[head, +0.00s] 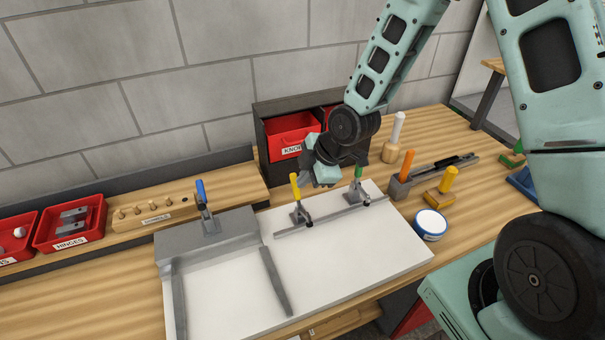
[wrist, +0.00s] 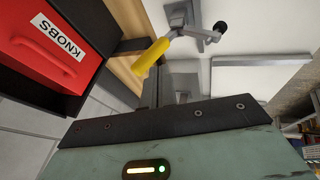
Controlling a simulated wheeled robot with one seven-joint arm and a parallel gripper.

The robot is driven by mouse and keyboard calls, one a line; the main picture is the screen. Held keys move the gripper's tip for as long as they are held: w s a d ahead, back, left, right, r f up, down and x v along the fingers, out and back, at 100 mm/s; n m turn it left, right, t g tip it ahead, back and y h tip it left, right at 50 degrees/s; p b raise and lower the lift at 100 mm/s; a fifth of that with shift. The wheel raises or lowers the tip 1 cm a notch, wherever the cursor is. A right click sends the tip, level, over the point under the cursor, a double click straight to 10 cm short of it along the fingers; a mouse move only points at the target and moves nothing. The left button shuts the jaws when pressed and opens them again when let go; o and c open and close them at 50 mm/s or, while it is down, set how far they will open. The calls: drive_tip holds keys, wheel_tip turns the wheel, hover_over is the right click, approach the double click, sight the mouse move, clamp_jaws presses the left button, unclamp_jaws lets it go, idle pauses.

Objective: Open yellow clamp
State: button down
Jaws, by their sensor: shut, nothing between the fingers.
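The yellow clamp (head: 296,190) stands on the white board (head: 345,255), with its yellow handle pointing up in the head view. In the wrist view the yellow handle (wrist: 150,58) lies across the upper middle, and its metal arm (wrist: 190,33) runs right to a dark round tip. My gripper (head: 325,178) is above the board, just right of the yellow handle and left of the green clamp (head: 357,180). Its fingers are shut with nothing between them. The fingertips are mostly hidden in the head view. I cannot tell whether the gripper touches the handle.
A blue clamp (head: 203,195) stands on the grey fixture at left. A red KNOBS bin (head: 290,135) sits behind my gripper and shows at the left of the wrist view. A blue-and-white tin (head: 430,224) and several upright tools stand at right. The board's front is clear.

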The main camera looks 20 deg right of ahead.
drive_tip(key=shift+w+f, duration=0.35)
drive_tip(key=shift+w, duration=0.25)
drive_tip(key=shift+w, duration=0.1)
